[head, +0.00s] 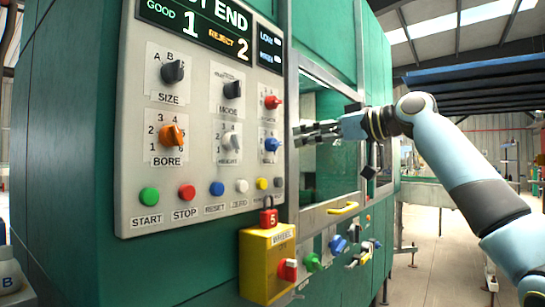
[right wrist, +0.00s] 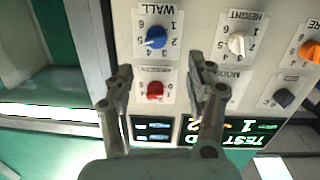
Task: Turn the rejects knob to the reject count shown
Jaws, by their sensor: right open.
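The red knob (head: 271,102) sits at the upper right of the grey panel's knobs; its small label is too blurred to read surely, though it fits the rejects knob. In the right wrist view the red knob (right wrist: 155,90) shows upside down between my fingers, nearer the left one, and not touched. Its pointer setting cannot be told. The display (head: 210,28) reads GOOD 1 and REJECT 2. My right gripper (head: 303,132) is open and empty, its fingers pointing left toward the panel; it also shows in the right wrist view (right wrist: 163,78). My left gripper is not in view.
Near the red knob are the blue WALL knob (right wrist: 155,37) and the white HEIGHT knob (right wrist: 236,43). The black MODE knob (head: 232,89), black SIZE knob (head: 172,71) and orange BORE knob (head: 171,135) are further left. Push buttons line the panel's bottom, above a yellow box (head: 258,265).

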